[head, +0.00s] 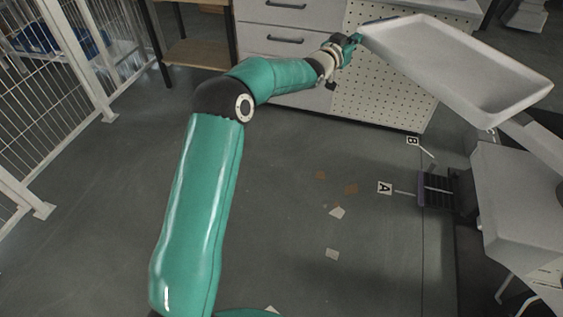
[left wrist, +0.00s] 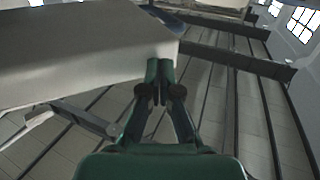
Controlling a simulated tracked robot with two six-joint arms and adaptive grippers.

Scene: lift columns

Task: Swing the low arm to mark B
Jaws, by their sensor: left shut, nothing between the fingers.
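A white shallow tray (head: 440,55) at the upper right of the head view sits on a pale arm (head: 535,143) that comes from a white column unit (head: 518,215). The tray looks empty. My left gripper (head: 355,39) is shut at the tray's far left corner. In the left wrist view its closed fingertips (left wrist: 160,70) are at the edge of a large pale surface (left wrist: 80,55), likely the tray. Contact is hard to tell. Mark B (head: 412,141) is a small sign with a thin pointer line. Mark A (head: 385,188) is nearer, to its lower left. My right gripper is out of view.
A dark ribbed block (head: 437,190) is beside mark A. A drawer cabinet (head: 287,40) with a perforated panel (head: 385,85) stands behind my left arm. White fencing (head: 75,75) is at left. The middle floor is open, with a few paper scraps (head: 336,212).

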